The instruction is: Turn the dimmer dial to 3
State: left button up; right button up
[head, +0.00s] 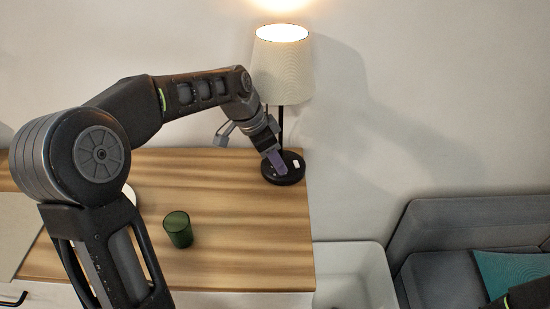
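A lit table lamp with a pale shade (281,66) stands at the back right corner of the wooden top. Its round black base (287,178) carries a small white mark or part (296,164); the dimmer dial and its numbers cannot be made out. My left gripper (274,160) reaches down from the left to the base, its tip over the left part of the base and left of the white part. Whether it touches anything is unclear. The gripper hides part of the base, and its finger gap does not show clearly. My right gripper is not in view.
A dark green cup (178,229) stands on the wooden top (240,240), left of the lamp. A white bin or basin (352,275) is right of the top's edge. A grey sofa (455,235) with a teal cushion (515,273) is at the right.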

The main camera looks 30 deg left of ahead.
pick_arm(q)
jog(key=r, duration=0.1)
jog(key=s+a+r, duration=0.1)
jog(key=shift+s+a+r, duration=0.2)
jog(key=shift+s+r, duration=0.05)
jog(key=shift+r, duration=0.15)
jog(key=s+a, duration=0.3)
jog(key=s, duration=0.1)
jog(key=s+a+b, duration=0.1)
jog(key=s+a, duration=0.3)
jog(key=shift+s+a, duration=0.15)
jog(key=shift+s, duration=0.1)
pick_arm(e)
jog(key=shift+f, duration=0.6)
pick_arm(q)
jog(key=shift+w, duration=0.1)
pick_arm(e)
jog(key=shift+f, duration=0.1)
